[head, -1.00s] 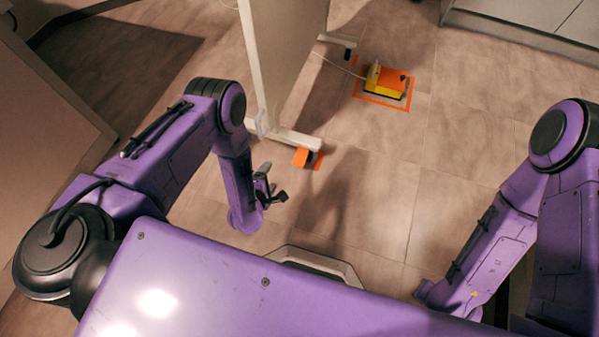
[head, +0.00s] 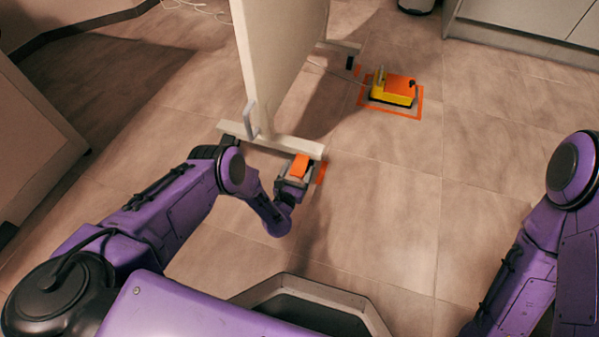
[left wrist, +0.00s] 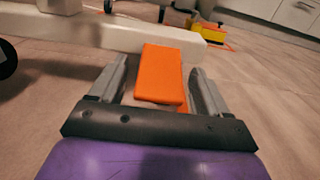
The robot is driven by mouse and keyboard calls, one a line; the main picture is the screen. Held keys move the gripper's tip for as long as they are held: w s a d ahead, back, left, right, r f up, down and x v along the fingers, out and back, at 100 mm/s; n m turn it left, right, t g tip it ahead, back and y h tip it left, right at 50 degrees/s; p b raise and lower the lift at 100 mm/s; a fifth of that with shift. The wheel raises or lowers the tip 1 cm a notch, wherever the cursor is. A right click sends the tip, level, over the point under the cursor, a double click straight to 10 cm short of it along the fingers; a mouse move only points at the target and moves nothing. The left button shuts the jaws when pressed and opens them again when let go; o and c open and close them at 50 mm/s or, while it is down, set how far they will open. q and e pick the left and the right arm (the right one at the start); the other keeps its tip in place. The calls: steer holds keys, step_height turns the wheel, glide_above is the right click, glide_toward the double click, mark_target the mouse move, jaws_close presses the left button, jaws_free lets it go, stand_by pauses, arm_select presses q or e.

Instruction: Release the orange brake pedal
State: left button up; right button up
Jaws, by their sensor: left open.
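The orange brake pedal (head: 300,167) sticks out at the near end of the white foot bar of an upright panel, low over the floor. My left gripper (head: 289,186) is right at it. In the left wrist view the pedal (left wrist: 162,74) lies between the two grey fingers of the open left gripper (left wrist: 160,90), with a gap visible at the left finger.
The white panel (head: 280,60) stands on foot bars (head: 275,142), with a handle (head: 251,118) on its near edge. A yellow and orange foot-switch unit (head: 393,89) sits inside an orange floor outline, with a cable behind. Cabinets (head: 530,35) stand at the back right. Floor to the right is clear.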

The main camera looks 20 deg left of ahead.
arm_select(q)
steer(key=shift+w, duration=0.7)
arm_select(e)
steer(key=shift+w+d+f+t, duration=0.4)
steer(key=shift+w+f, duration=0.1)
steer(key=shift+w, duration=0.05)
arm_select(q)
steer(key=shift+c, duration=0.3)
